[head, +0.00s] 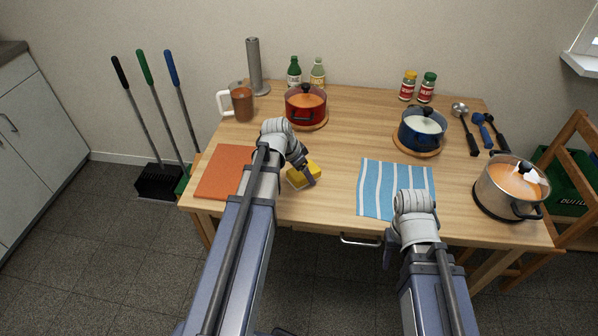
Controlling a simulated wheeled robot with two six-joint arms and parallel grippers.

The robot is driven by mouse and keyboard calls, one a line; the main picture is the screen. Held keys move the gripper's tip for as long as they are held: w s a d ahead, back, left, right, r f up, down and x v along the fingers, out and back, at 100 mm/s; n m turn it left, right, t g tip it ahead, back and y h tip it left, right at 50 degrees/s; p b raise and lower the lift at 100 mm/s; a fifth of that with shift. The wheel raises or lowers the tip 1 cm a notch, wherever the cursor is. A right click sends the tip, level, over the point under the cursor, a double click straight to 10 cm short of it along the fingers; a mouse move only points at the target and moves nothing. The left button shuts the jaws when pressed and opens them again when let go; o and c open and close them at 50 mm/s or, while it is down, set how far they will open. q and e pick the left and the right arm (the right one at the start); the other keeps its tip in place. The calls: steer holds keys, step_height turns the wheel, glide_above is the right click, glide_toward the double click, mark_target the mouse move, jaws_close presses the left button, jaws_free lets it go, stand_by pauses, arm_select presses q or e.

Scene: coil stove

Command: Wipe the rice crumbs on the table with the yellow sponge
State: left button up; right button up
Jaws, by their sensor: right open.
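The yellow sponge (296,179) lies on the wooden table (335,150) near the front edge, right of an orange mat. My right gripper (388,252) is open, low in front of the table's front edge, below a striped cloth. I cannot make out the rice crumbs on the table; they are too small or hidden by my arms.
The orange mat (222,172) and blue striped cloth (380,180) lie near the front edge. A red pot (306,110), blue pot (422,135) and large cream pot (506,195) stand on the table. A pitcher (243,108) stands back left. The middle of the table is clear.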

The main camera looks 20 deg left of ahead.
mark_target(312, 171)
arm_select(q)
steer(key=shift+w+d, duration=0.15)
steer(key=shift+d, duration=0.45)
steer(key=shift+w+d, duration=0.15)
steer(key=shift+d, duration=0.4)
steer(key=shift+r, duration=0.1)
step_height(312, 171, up, 6)
steer(key=p, duration=0.6)
step_height(312, 171, up, 3)
steer(key=p, duration=0.3)
steer(key=shift+w, duration=0.1)
